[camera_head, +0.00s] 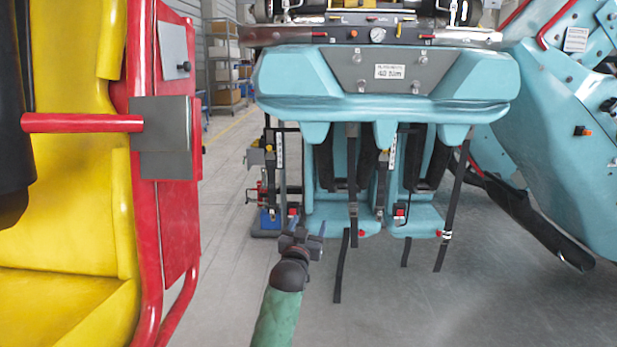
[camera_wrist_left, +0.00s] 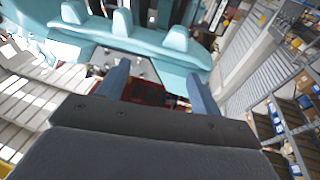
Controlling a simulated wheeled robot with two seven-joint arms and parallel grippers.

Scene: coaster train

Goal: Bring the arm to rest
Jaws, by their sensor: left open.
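My left arm, with a green sleeve, reaches up from the bottom middle of the head view. Its left gripper (camera_head: 306,224) has dark jaws held apart with nothing between them. In the head view it overlaps the lower front of the teal coaster seat unit (camera_head: 300,75). The left wrist view shows the two blue-grey fingers (camera_wrist_left: 158,88) spread apart and empty, with teal seat parts (camera_wrist_left: 130,40) beyond them. I cannot tell the exact gap to the seats. My right gripper is not in view.
A red and yellow coaster car (camera_head: 175,215) stands close on the left, its red bar (camera_head: 80,123) reaching inward. Black straps (camera_head: 341,265) hang from the teal seats. A tilted teal part (camera_head: 565,140) stands at right. Bare grey floor (camera_head: 430,310) lies at the lower right. Shelves (camera_head: 226,65) stand behind.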

